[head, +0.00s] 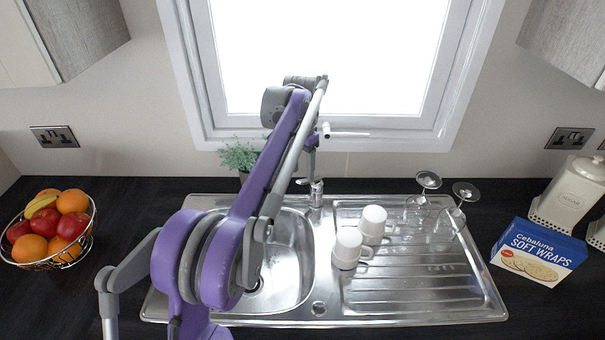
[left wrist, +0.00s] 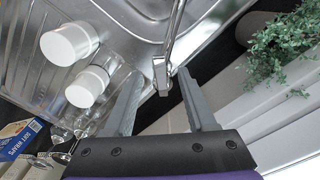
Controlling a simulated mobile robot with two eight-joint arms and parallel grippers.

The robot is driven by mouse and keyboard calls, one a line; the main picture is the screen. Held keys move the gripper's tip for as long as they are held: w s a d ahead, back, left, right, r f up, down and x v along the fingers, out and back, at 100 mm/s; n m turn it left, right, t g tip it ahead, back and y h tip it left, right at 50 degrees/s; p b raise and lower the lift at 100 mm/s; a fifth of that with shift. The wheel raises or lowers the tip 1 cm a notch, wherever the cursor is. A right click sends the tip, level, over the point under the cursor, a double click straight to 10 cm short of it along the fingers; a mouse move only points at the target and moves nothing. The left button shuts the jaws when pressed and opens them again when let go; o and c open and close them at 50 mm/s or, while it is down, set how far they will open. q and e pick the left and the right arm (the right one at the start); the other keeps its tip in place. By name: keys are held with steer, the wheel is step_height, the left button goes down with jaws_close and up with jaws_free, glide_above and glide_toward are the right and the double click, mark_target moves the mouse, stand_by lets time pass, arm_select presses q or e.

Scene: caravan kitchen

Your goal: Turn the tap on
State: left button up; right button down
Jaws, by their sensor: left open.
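The metal tap (head: 316,193) stands at the back edge of the sink, below the window. My left arm reaches over the sink, and its gripper (head: 311,165) points down just above the tap in the head view. In the left wrist view, my left gripper (left wrist: 160,78) is open and its two fingers are apart. The tap (left wrist: 172,42) shows there with its head end between the fingertips and its long thin spout running up the picture. I cannot tell whether a finger touches it. My arm hides part of the spout in the head view. My right gripper is not in view.
The steel sink (head: 300,298) has a drainer on the right with two white mugs (head: 346,248) and upturned glasses (head: 418,207). A green plant (head: 238,155) stands behind my arm. A fruit bowl (head: 50,262) is left; a wraps box (head: 538,252) is right.

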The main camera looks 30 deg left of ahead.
arm_select(q)
step_height(320, 180, up, 8)
steer(key=shift+s+p, duration=0.15)
steer(key=shift+p, duration=0.3)
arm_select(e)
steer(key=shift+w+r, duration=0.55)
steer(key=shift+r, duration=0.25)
arm_select(q)
steer(key=shift+s+r, duration=0.1)
